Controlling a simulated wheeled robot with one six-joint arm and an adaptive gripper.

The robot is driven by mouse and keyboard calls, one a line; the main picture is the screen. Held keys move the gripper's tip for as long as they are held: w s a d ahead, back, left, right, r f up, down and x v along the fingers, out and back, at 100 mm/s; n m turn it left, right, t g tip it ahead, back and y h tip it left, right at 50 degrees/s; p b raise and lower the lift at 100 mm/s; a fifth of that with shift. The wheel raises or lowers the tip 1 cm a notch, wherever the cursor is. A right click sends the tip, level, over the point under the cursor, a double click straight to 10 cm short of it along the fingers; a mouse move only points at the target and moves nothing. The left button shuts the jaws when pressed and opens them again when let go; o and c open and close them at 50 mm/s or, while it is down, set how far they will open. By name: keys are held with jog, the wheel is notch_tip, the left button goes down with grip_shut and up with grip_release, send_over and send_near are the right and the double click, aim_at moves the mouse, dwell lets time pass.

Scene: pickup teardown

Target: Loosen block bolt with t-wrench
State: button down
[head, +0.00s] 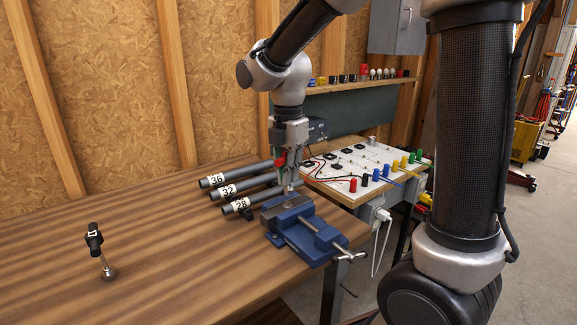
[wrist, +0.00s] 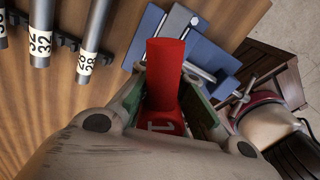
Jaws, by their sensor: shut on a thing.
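My gripper (head: 286,158) is shut on a red handle marked "1", which fills the middle of the wrist view (wrist: 166,75); I take it for the t-wrench. In the head view only a little red shows between the fingers, with a thin metal shaft below. The gripper is above the blue vise (head: 311,240), which also shows behind the handle in the wrist view (wrist: 215,58). A greyish block seems to sit in the vise jaws, under the shaft.
Dark tubes labelled 36, 32 and 28 (head: 238,204) lie just left of the vise. A white panel (head: 365,160) with coloured terminals is behind it. The table's left half is mostly clear.

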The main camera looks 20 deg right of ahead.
aim_at(288, 187)
jog(key=shift+f, duration=0.6)
jog(key=shift+f, duration=0.15)
jog(key=shift+f, duration=0.95)
jog(key=n, duration=0.4)
jog(key=shift+s+f+n, duration=0.1)
jog(key=shift+n, duration=0.2)
jog(key=n, duration=0.2)
jog(key=shift+f+n, duration=0.1)
jog(key=shift+n, duration=0.3)
